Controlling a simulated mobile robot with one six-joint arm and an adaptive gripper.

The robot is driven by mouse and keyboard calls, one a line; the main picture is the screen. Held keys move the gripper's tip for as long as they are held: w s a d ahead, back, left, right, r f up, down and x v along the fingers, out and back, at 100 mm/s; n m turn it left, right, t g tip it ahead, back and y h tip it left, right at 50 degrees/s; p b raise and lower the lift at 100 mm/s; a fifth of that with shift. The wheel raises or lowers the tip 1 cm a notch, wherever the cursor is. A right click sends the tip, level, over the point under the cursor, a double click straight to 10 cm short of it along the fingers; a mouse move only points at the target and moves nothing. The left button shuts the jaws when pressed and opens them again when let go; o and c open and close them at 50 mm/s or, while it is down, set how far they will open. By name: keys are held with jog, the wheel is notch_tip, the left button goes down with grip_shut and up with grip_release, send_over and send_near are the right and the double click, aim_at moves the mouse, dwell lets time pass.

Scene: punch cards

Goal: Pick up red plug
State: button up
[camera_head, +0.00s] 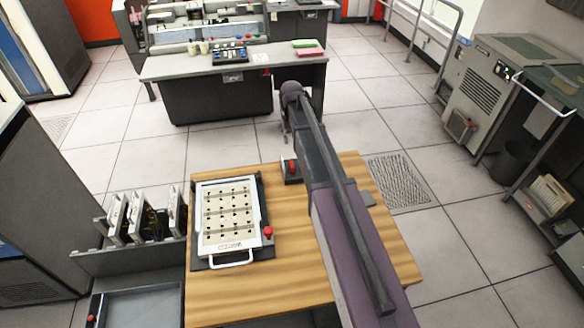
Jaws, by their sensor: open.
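A small red piece (291,166) stands on a dark block at the back edge of the wooden table. Another small red knob (268,232) sits at the right side of a white perforated board (228,218) on the table. I cannot tell for sure which of these is the red plug. My gripper (285,130) is small in view at the far end of my arm, beyond and above the table's back edge, a little above the red piece on the block in the picture. It is open and nothing shows in it. My arm hides part of the table's right half.
The wooden table (270,282) has bare room in front of the board. At left, a grey rack (120,262) holds several white-framed cards. A tray with a small red knob (91,320) is at lower left. A grey desk (215,90) stands beyond open floor.

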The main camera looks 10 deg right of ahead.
aim_at(292, 164)
jog(key=shift+f, duration=0.1)
notch_tip(292, 164, down, 8)
jog(key=b, duration=0.8)
jog(key=shift+f+b, duration=0.2)
jog(key=shift+b, duration=0.1)
jog(key=shift+f, duration=0.15)
dwell(0.4)
jog(key=shift+f+b, duration=2.45)
jog(key=shift+b, duration=0.15)
grip_shut()
